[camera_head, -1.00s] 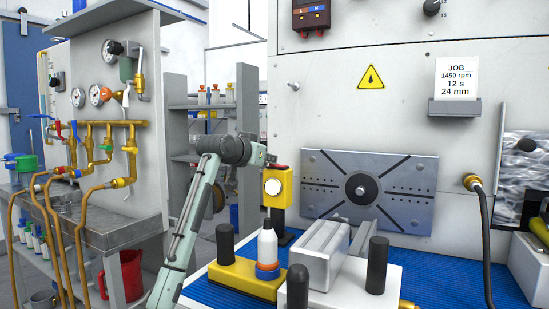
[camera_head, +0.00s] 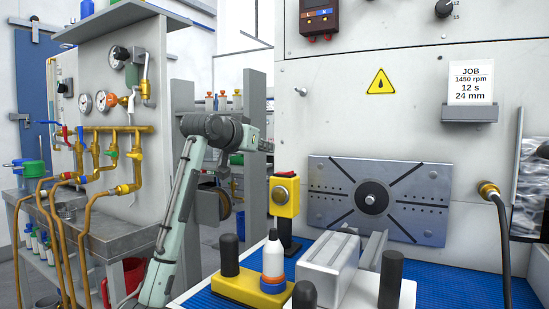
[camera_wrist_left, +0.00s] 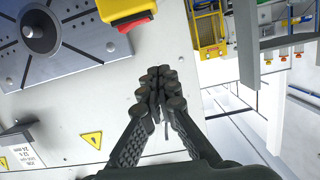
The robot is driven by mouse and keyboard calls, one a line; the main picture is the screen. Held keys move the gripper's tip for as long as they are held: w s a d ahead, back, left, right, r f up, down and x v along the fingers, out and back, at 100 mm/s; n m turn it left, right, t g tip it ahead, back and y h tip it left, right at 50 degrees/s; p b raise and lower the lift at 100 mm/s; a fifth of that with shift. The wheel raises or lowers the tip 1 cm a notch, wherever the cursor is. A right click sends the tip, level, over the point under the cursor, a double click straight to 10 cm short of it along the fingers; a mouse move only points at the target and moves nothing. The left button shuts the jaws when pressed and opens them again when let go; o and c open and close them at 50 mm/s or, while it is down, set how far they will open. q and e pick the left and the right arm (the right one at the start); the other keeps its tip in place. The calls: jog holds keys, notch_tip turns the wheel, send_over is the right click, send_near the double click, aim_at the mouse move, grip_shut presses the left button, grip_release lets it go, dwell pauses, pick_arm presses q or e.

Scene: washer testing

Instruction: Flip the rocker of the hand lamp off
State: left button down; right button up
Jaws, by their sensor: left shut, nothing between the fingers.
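The yellow hand lamp (camera_head: 284,205) stands upright on a black foot on the blue mat. Its round lens (camera_head: 281,195) looks dull grey, not lit. The red rocker (camera_head: 285,173) is on its top. My left gripper (camera_head: 268,146) is above the lamp and slightly left, apart from it. In the left wrist view my fingers (camera_wrist_left: 160,90) are closed together with nothing between them. The lamp (camera_wrist_left: 118,8) and its red rocker (camera_wrist_left: 133,22) show at the top edge there, clear of the fingers. My right gripper is not in view.
A metal faceplate (camera_head: 330,205) with a round hub is on the panel right of the lamp. A white bottle (camera_head: 272,255), black posts and a grey block (camera_head: 328,262) stand in front. Brass piping (camera_head: 110,130) is at the left.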

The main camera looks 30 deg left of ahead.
pick_arm(q)
jog(key=v, duration=0.4)
jog(key=shift+s+a, duration=0.15)
jog(key=shift+s, duration=0.25)
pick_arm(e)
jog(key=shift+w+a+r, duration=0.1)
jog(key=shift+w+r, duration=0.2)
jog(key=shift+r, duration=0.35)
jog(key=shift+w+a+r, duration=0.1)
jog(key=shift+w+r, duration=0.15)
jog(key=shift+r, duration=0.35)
